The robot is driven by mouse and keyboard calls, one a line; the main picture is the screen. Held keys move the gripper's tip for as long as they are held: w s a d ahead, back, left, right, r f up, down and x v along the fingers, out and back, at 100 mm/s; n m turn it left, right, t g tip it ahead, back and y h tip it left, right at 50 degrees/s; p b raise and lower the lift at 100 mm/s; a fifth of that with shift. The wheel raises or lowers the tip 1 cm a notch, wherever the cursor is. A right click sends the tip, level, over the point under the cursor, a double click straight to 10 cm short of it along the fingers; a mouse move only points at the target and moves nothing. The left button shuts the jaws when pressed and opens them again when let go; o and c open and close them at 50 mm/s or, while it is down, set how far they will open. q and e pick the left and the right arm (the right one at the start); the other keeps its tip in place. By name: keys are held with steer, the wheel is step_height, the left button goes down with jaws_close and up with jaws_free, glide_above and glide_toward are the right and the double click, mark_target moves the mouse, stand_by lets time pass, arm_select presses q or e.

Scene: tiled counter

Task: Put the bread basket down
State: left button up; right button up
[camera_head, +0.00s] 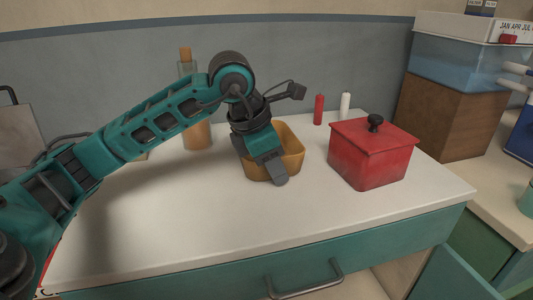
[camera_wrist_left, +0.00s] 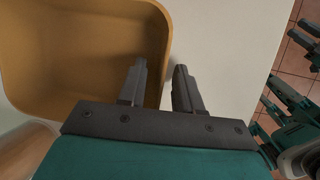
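The bread basket (camera_head: 292,148) is a yellow-brown, empty-looking tub at the middle of the counter. It looks upright; I cannot tell if its base touches the top. My left gripper (camera_head: 262,165) comes down over its near-left side and hides part of it. In the left wrist view the basket (camera_wrist_left: 75,50) fills the upper left. The left gripper's fingers (camera_wrist_left: 160,85) stand apart on either side of its wall, one inside and one outside. Whether they clamp the wall is unclear.
A red lidded box (camera_head: 372,155) stands right of the basket on the white counter (camera_head: 190,225). A bottle (camera_head: 197,135) stands behind my left arm. Red (camera_head: 319,110) and white (camera_head: 345,106) shakers stand at the back. The front left of the counter is clear.

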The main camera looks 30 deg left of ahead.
stand_by(0.3)
arm_select(q)
jaws_close()
stand_by(0.3)
